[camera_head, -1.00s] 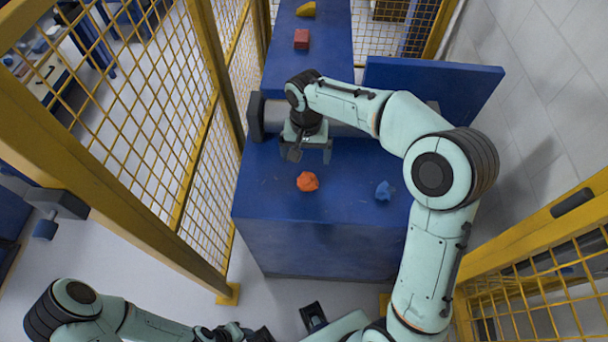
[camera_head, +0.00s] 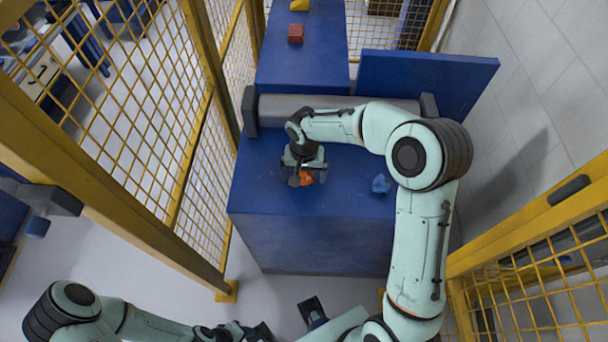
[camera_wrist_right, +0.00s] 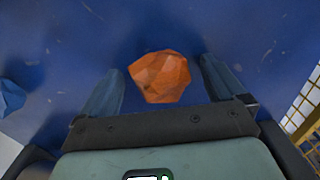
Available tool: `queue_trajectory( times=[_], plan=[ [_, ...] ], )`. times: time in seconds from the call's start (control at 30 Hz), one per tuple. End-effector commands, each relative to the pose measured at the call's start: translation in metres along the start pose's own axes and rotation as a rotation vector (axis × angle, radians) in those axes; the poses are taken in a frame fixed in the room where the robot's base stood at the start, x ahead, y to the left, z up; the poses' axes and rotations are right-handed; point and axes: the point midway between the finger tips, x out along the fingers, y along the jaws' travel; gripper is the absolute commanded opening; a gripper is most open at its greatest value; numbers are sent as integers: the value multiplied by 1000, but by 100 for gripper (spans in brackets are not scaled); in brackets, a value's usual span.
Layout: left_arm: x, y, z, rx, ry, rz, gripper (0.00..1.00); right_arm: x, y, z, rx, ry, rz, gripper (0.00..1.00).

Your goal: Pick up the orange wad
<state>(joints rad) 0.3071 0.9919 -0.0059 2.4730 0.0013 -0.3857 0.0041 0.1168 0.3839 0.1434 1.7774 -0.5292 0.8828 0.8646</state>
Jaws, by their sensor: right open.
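The orange wad (camera_head: 305,177) is a crumpled lump on the blue table top (camera_head: 345,200), partly hidden by my right gripper in the head view. In the right wrist view the orange wad (camera_wrist_right: 160,77) shows whole, between the two fingers and slightly ahead of the palm. My right gripper (camera_head: 306,182) is open and low over the table, with a finger on either side of the wad. In the wrist view a gap shows between the wad and each finger. My left arm's end (camera_head: 238,332) is at the bottom edge, with its jaws unclear.
A blue wad (camera_head: 381,184) lies on the table to the right of the gripper. A grey roller (camera_head: 340,108) spans the table's back. Beyond it, a red block (camera_head: 295,33) and a yellow piece (camera_head: 299,5) lie on a blue surface. Yellow mesh fences (camera_head: 150,130) flank the table.

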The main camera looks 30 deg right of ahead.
Motion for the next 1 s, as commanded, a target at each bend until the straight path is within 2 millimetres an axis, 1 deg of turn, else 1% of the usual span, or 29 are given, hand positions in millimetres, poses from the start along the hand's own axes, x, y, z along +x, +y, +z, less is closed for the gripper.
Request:
queue_trajectory(
  times=[0.07,0.17,0.2,0.23,0.27,0.57,0.73,0.87,0.97,1.0],
  plan=[
    [0,0,0,0,0,0,43,0,0,0,0,0,0,97],
    [0,0,0,0,0,0,43,0,0,0,0,0,0,67],
    [0,0,0,0,0,0,43,0,0,0,1,0,0,54],
    [0,0,0,0,0,0,43,0,0,0,1,0,0,45],
    [0,0,0,0,0,0,43,0,0,0,1,0,0,43],
    [0,0,0,0,0,0,43,-1,0,0,1,0,0,43],
    [-1,0,0,0,0,0,43,-8,0,-1,1,2,-1,43],
    [-2,1,0,0,1,0,43,-23,0,-1,2,4,-2,43],
    [-4,2,-1,1,2,1,43,-43,-1,-1,1,6,-3,43],
    [-5,2,-1,1,2,1,43,-53,-1,-1,1,6,-3,43]
  ],
)
